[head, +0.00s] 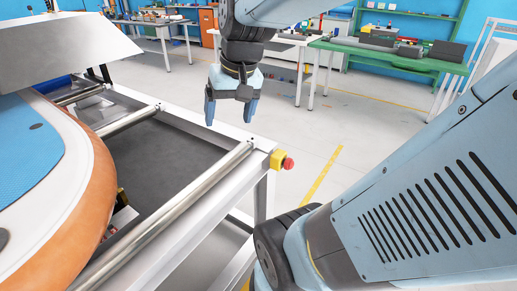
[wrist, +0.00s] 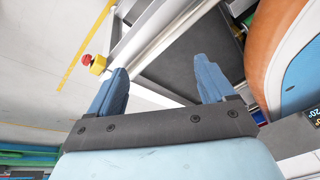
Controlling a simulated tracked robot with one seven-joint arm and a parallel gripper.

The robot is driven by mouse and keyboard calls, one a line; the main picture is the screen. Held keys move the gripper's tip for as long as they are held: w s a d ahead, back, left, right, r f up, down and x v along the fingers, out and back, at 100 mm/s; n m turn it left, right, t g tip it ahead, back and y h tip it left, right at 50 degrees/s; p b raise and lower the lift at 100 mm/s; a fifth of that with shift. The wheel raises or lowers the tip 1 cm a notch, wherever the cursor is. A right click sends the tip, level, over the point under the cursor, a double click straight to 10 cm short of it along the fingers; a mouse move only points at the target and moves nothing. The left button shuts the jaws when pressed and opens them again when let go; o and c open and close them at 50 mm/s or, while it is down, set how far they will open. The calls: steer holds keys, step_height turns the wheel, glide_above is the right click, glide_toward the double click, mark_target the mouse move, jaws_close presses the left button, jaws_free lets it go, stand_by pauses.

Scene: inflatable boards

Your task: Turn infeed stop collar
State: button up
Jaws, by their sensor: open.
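A red mushroom-shaped stop knob (head: 289,164) sits on a yellow box (head: 277,159) at the corner of the metal roller frame. In the wrist view the knob (wrist: 87,59) and yellow box (wrist: 97,66) lie at the upper left, beyond the left finger. A separate collar cannot be made out at this size. My gripper (head: 230,114) is open and empty, fingers pointing down, with its blue fingertips apart. In the head view it appears above and left of the knob, not touching it. The open fingers also show in the wrist view (wrist: 161,72).
The roller frame (head: 232,180) has metal rollers (head: 190,200) over a dark tray (head: 170,150). An orange-edged blue inflatable board (head: 85,200) lies at the left. Grey floor with a yellow line (head: 322,175) is free right of the knob. Workbenches (head: 390,55) stand at the back.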

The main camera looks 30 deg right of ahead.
steer(key=w+d+f+m+g+y, duration=0.3)
steer(key=w+d+f+m+y, duration=0.2)
steer(key=w+d+f+m, duration=0.3)
steer(key=m+t+y, duration=0.1)
steer(key=m+t, duration=1.5)
steer(key=m, duration=0.3)
glide_toward(292, 165)
steer(key=x, duration=0.6)
steer(key=d+f+x, duration=0.1)
steer(key=x, duration=0.3)
steer(key=shift+w+a, duration=0.1)
steer(key=shift+w, duration=0.2)
steer(key=c, duration=1.1)
steer(key=shift+o, duration=0.2)
